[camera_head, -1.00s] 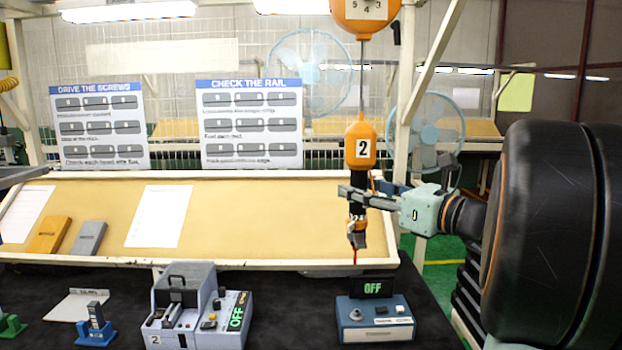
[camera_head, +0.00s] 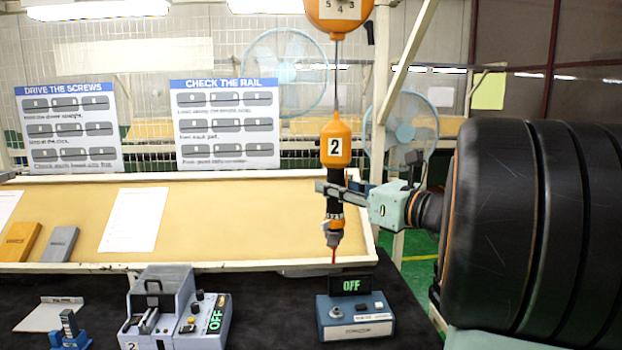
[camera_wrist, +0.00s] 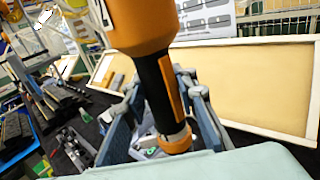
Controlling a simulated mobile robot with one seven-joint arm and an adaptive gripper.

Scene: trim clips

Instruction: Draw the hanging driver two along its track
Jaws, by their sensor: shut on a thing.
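The hanging driver two (camera_head: 335,150) is orange and black with a white "2" label. It hangs upright on a cable below an orange balancer (camera_head: 340,14) at the top of the head view. My gripper (camera_head: 328,188) reaches in from the right and is shut on the driver's black grip. The driver's red-tipped bit points down, above the blue box reading OFF (camera_head: 355,318). In the wrist view the driver (camera_wrist: 150,60) stands between the fingers, its orange body close to the camera. The overhead track is not in view.
A tilted tan board (camera_head: 220,225) with a white frame stands behind the driver. A grey-blue unit (camera_head: 175,308) marked 2 and OFF sits on the dark bench at left. A white post (camera_head: 382,90) and brace stand just right of the cable.

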